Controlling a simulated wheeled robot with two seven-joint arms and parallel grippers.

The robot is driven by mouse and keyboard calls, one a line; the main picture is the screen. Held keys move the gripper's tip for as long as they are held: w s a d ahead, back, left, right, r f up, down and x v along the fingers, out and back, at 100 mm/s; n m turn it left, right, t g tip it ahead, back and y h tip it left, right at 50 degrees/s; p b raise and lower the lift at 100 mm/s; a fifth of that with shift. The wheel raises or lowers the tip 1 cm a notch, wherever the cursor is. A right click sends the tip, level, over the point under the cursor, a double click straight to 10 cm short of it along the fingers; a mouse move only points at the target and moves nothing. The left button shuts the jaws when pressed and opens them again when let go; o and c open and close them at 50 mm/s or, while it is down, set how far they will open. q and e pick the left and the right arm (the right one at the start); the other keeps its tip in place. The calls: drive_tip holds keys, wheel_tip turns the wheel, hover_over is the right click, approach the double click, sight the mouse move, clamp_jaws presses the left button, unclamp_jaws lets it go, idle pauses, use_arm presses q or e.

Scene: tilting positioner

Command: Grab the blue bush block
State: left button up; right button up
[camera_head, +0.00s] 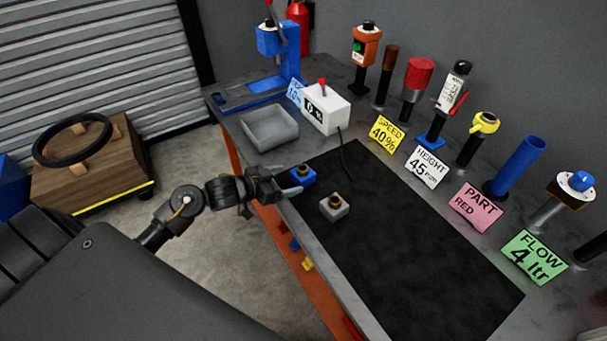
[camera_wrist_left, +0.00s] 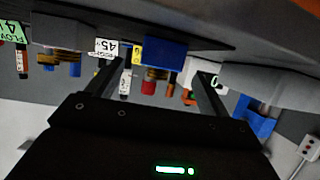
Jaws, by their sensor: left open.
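The blue bush block (camera_head: 302,176) sits upright near the left edge of the black mat, with a brass-coloured bush on top. My left gripper (camera_head: 287,184) reaches in from the left, open, its fingertips right beside the block. In the left wrist view the blue block (camera_wrist_left: 164,51) appears upside down between the two open fingers (camera_wrist_left: 160,70), near their tips. I cannot tell whether a finger touches it. My right gripper is not in view.
A grey bush block (camera_head: 335,209) stands close by on the black mat (camera_head: 420,250). A grey tray (camera_head: 270,135) and a white box with a red switch (camera_head: 325,108) are behind. Signs and upright tools line the back edge; most of the mat is clear.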

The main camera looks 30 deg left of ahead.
sight(298, 176)
use_arm(q)
drive_tip(key=shift+x, duration=1.05)
drive_tip(key=shift+w+p, duration=0.3)
drive_tip(key=shift+w, duration=0.05)
drive_tip(key=p+x, duration=0.1)
drive_tip(key=x, duration=0.3)
drive_tip(key=shift+w+d+f, duration=0.15)
drive_tip(key=shift+w, duration=0.05)
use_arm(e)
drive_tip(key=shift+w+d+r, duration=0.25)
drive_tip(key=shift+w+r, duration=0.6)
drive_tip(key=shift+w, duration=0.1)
